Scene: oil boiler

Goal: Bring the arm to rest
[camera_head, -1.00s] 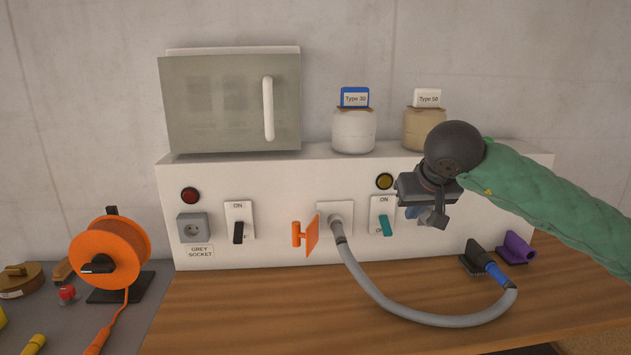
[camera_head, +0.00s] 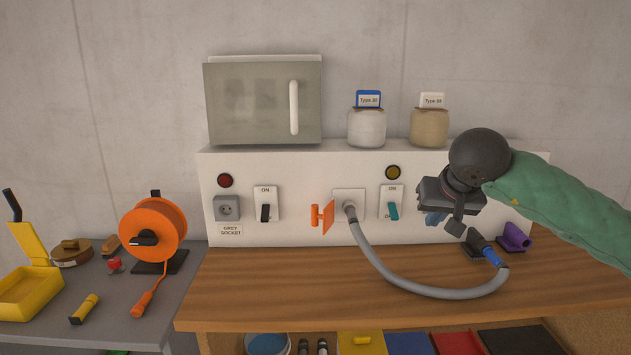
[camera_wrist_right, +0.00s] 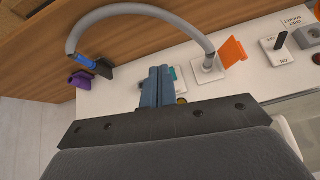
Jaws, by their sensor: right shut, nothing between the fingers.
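My right gripper (camera_head: 436,218) is in front of the right part of the white panel, its arm coming in from the right in a green sleeve. In the right wrist view its two blue-grey fingers (camera_wrist_right: 157,88) are shut together with nothing between them. The teal switch (camera_head: 393,210) is just left of the gripper in the head view. In the wrist view the fingers partly hide it. My left gripper is not in view.
A grey hose (camera_head: 400,285) loops from the panel socket to a black holder (camera_head: 478,243) beside a purple one (camera_head: 514,237). An orange cable reel (camera_head: 153,233) stands left. Two jars (camera_head: 366,127) and a grey-doored cabinet (camera_head: 262,103) sit on the panel. The wooden worktop's left part is clear.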

